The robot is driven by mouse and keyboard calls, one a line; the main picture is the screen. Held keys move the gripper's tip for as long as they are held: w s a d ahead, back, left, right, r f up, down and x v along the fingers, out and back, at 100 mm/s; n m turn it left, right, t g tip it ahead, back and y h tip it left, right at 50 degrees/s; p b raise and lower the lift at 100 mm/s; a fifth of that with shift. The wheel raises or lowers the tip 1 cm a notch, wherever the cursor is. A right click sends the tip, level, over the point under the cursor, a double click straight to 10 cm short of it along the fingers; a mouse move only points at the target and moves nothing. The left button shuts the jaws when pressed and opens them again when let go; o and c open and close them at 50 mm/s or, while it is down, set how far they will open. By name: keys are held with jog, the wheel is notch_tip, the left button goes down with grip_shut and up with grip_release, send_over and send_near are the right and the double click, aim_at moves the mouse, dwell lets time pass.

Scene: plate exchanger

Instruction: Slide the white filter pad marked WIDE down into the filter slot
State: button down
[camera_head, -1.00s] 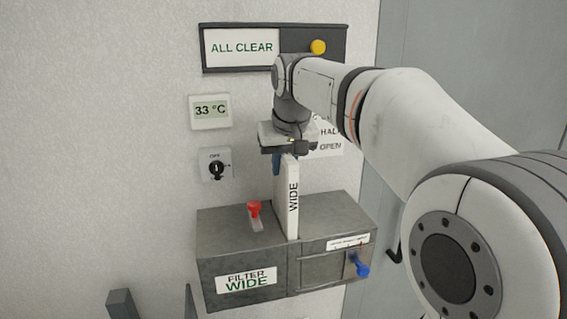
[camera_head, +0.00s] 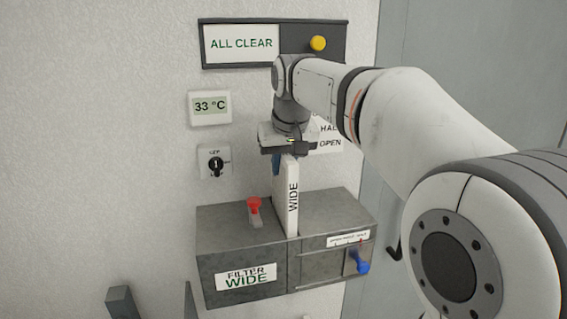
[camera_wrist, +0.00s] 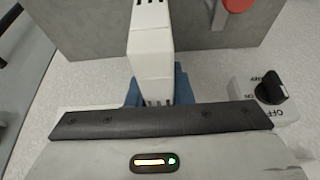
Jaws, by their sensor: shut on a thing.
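The white filter pad (camera_head: 291,200) marked WIDE stands upright in the head view, its lower end at the top of the grey box (camera_head: 230,232), whose front label reads FILTER WIDE. My gripper (camera_head: 284,160) points down and is shut on the pad's upper end. In the wrist view, the pad (camera_wrist: 150,45) runs away from my blue fingers (camera_wrist: 158,92) toward the grey box. The slot's mouth is hidden by the pad, so I cannot tell how deep the pad sits.
A red-handled lever (camera_head: 254,208) stands on the box top, left of the pad. A blue-handled lever (camera_head: 361,264) is on the box front. A black knob (camera_head: 216,164), a 33 °C display (camera_head: 210,107) and an ALL CLEAR panel (camera_head: 240,44) are on the wall.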

jog(key=shift+f+b, duration=1.6)
jog(key=shift+f, duration=0.8)
